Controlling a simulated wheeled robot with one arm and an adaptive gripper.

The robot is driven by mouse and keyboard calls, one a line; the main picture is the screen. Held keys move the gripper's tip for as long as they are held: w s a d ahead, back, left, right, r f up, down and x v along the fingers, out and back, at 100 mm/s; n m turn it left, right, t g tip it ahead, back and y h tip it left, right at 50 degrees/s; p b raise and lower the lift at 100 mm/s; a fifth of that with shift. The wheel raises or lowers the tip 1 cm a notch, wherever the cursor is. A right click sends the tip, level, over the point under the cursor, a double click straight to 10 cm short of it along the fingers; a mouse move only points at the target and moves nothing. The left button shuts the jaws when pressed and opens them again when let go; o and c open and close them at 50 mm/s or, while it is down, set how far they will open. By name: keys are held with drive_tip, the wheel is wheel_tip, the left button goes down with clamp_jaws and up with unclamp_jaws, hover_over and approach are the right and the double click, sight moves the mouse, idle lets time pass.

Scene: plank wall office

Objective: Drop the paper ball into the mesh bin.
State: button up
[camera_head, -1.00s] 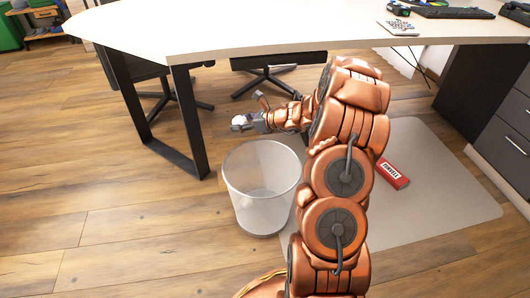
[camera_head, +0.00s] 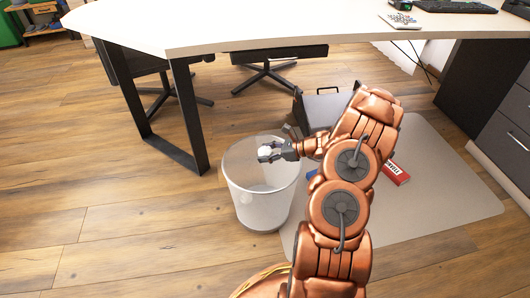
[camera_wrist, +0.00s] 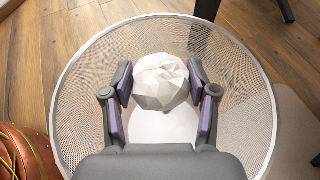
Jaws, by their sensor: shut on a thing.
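The white crumpled paper ball (camera_wrist: 161,81) is held between the two fingers of my gripper (camera_wrist: 161,92) in the wrist view. In the head view the ball (camera_head: 265,151) shows at the tip of my gripper (camera_head: 271,152). The pale mesh bin (camera_head: 244,196) stands upright on the floor. My gripper is over the bin's opening. In the wrist view the bin's round rim (camera_wrist: 65,72) surrounds the gripper and ball, and the mesh wall and pale bottom show below them.
A white desk (camera_head: 290,22) stands behind the bin, with a dark leg (camera_head: 188,118) to the bin's left. A grey floor mat (camera_head: 440,190) lies at the right, with a red box (camera_head: 397,174) on it. A dark case (camera_head: 318,108) stands behind my arm. The wooden floor at left is clear.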

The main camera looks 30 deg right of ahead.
drive_tip(key=shift+f+b, duration=1.2)
drive_tip(key=shift+f, duration=0.6)
drive_tip(key=o, duration=0.8)
drive_tip(key=v, duration=1.2)
drive_tip(key=shift+r, duration=0.15)
